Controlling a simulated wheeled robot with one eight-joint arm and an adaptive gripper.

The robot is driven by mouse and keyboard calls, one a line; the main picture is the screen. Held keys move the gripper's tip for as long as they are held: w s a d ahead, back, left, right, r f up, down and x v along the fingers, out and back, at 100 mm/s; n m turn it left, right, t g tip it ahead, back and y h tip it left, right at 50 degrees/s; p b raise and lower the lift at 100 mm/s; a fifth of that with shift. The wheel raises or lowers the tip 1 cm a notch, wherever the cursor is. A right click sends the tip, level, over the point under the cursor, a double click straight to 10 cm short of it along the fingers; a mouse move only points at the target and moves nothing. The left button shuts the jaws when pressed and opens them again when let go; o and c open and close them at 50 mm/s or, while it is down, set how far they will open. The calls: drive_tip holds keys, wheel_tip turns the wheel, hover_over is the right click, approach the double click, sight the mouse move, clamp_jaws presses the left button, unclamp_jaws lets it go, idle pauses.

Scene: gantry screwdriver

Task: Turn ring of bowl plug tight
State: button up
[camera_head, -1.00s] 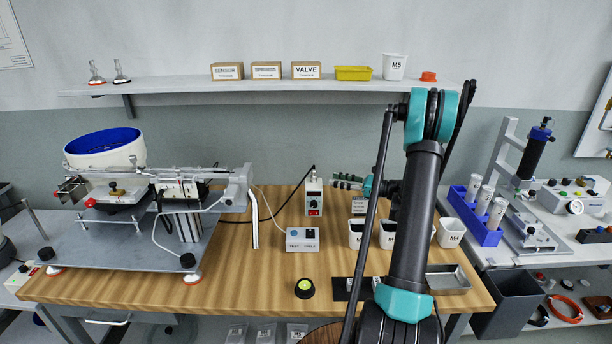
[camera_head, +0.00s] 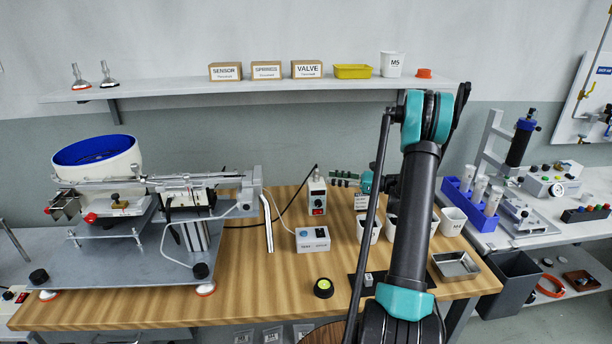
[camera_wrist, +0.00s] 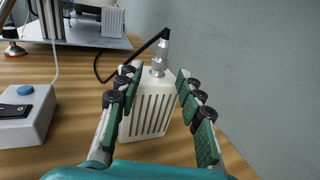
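The bowl plug (camera_wrist: 160,60) stands upright on top of a white slotted controller box (camera_wrist: 147,108), with a black cable leaving its top. Its ring (camera_wrist: 159,66) is the silvery metal part low on the plug. In the head view the box (camera_head: 317,197) stands toward the back of the wooden bench. My gripper (camera_wrist: 157,75) is open, with green-padded fingers to the left and right of the plug in the wrist view. A gap shows on both sides, and nothing is held. In the head view my gripper (camera_head: 344,179) is just right of the plug, at about its height.
A small grey switch box (camera_head: 313,240) stands in front of the controller. The bowl feeder (camera_head: 100,155) is at left. White cups (camera_head: 453,221) and a metal tray (camera_head: 456,265) are at right. The wall shelf (camera_head: 250,88) is above.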

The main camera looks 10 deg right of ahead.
sight(316, 176)
drive_tip(key=x, duration=1.1)
drive_tip(key=shift+a, duration=0.2)
drive_tip(key=shift+w, duration=0.1)
clamp_jaws()
